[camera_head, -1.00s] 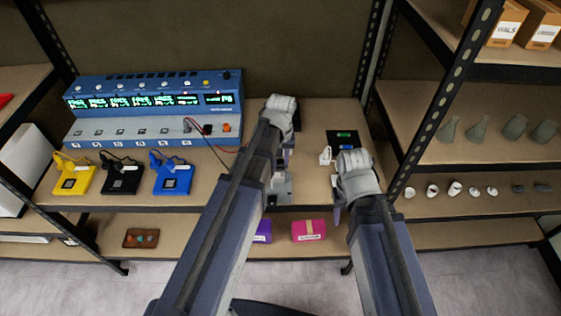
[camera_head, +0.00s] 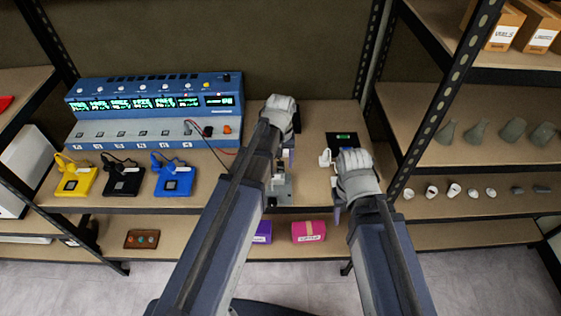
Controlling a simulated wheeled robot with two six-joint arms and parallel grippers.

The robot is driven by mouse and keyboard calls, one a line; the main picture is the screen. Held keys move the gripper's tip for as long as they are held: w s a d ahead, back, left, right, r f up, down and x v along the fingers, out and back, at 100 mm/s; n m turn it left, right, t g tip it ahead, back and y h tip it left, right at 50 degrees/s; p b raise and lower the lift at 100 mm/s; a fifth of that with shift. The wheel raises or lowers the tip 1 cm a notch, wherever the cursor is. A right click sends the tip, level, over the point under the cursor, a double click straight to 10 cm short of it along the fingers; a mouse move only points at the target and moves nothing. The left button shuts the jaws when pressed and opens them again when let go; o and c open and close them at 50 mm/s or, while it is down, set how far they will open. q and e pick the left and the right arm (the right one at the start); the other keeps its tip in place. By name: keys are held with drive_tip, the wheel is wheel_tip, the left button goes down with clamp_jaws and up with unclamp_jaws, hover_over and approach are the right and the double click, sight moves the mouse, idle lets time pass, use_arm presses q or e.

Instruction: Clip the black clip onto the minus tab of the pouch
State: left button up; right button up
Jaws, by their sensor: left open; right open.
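A small black piece, perhaps the black clip (camera_head: 208,131), sits at the right end of the blue console, beside an orange piece (camera_head: 227,129). Thin red and dark leads run from there toward my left arm. My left gripper (camera_head: 284,158) is open above a small grey metal fixture (camera_head: 283,193) near the shelf's front edge. My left arm covers part of this fixture. I cannot make out the pouch or its minus tab. My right gripper (camera_head: 338,207) is open at the shelf's front edge, right of the fixture, with its fingers mostly hidden by its wrist.
The blue console (camera_head: 150,125) fills the left back. Yellow (camera_head: 76,182), black (camera_head: 122,181) and blue (camera_head: 173,181) units lie before it. A white piece (camera_head: 325,158) and a dark pad (camera_head: 341,138) with a green label lie near my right gripper. A rack post (camera_head: 441,110) stands right.

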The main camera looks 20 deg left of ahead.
sight(280, 163)
use_arm(q)
wheel_tip(280, 163, up, 7)
drive_tip(key=p, duration=0.6)
drive_tip(key=shift+f, duration=0.1)
drive_tip(key=s+d+m+y, duration=0.1)
drive_tip(key=s+d+m, duration=0.6)
drive_tip(key=s+d, duration=0.3)
drive_tip(key=s, duration=0.4)
drive_tip(key=shift+s+d, duration=0.2)
